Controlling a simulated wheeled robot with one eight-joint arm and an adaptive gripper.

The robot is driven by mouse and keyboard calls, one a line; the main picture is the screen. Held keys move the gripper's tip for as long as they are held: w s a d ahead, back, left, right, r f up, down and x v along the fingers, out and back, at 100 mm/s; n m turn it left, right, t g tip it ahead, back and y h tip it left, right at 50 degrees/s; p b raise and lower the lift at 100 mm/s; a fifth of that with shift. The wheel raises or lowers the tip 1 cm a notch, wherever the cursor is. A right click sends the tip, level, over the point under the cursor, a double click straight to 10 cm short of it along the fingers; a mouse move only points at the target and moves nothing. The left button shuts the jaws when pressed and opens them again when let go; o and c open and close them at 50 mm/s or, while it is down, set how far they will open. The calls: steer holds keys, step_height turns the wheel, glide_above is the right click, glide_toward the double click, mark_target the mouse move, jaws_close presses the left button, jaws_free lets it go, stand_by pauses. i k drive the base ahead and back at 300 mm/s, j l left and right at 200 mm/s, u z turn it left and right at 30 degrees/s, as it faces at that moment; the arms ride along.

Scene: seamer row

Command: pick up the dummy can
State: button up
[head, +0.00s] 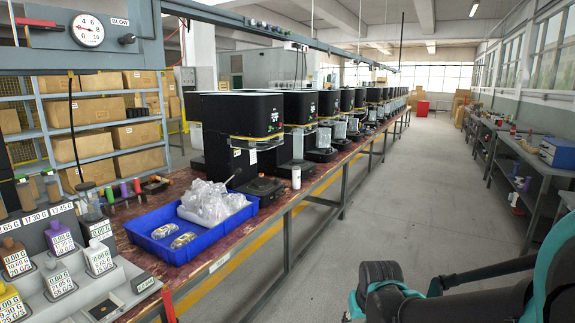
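A small, pale, upright cylinder (296,177) stands at the front edge of the bench, just right of the nearest black machine. It looks like the dummy can, but it is too small for me to read any marking. Nothing touches it from above. My arm shows only at the lower right, as dark and teal links over the floor, well apart from the bench. I cannot make out my gripper's fingers in this view.
A blue tray (208,246) with clear plastic pieces sits left of the cylinder on the worn red bench (150,262). A row of black machines (243,120) runs along the bench. Weights on a grey stand (85,290) are at lower left. The aisle floor (400,190) is clear.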

mark_target(296, 170)
steer(key=i+l+u, duration=0.5)
steer(key=i+l, duration=0.15)
steer(key=l, duration=0.15)
steer(key=i+l, duration=0.3)
steer(key=l, duration=0.15)
steer(key=i+l, duration=0.3)
steer(key=l, duration=0.15)
steer(key=i+l, duration=0.3)
steer(key=l, duration=0.2)
steer(key=i+l, duration=0.3)
steer(key=l, duration=0.15)
